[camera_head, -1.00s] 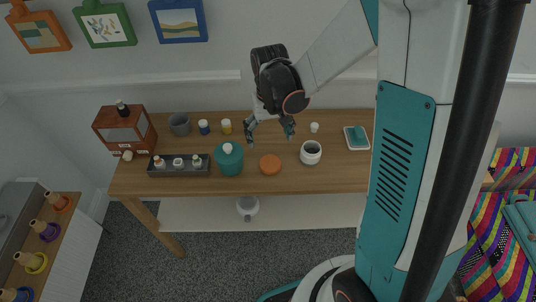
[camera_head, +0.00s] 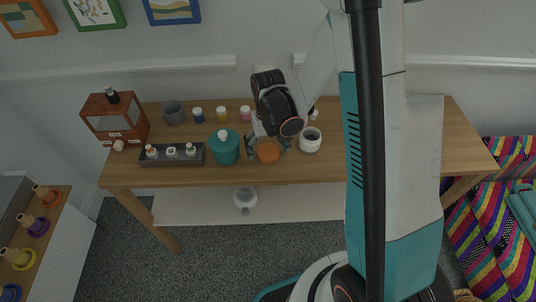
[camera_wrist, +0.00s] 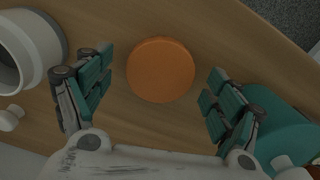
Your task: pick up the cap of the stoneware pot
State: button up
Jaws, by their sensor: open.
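A flat round orange disc (camera_head: 268,151), which looks like the cap, lies on the wooden table. An open off-white pot (camera_head: 310,141) with a dark inside stands just right of it and looks like the stoneware pot. My gripper (camera_head: 269,146) is low over the disc, its fingers spread and empty. In the wrist view the disc (camera_wrist: 161,70) lies between the two fingers of my gripper (camera_wrist: 159,76), with a gap on each side. The pot (camera_wrist: 48,30) shows at the left edge there. I cannot tell how high the fingertips are above the table.
A teal lidded pot (camera_head: 224,149) stands close left of the disc, and near one finger in the wrist view (camera_wrist: 290,122). Small jars (camera_head: 222,115) and a grey cup (camera_head: 174,112) stand behind. A dark tray (camera_head: 157,159) with bottles is at left. The table's right side (camera_head: 462,150) looks clear.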

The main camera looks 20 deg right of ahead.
jog(key=c, duration=0.8)
jog(key=shift+c, duration=0.2)
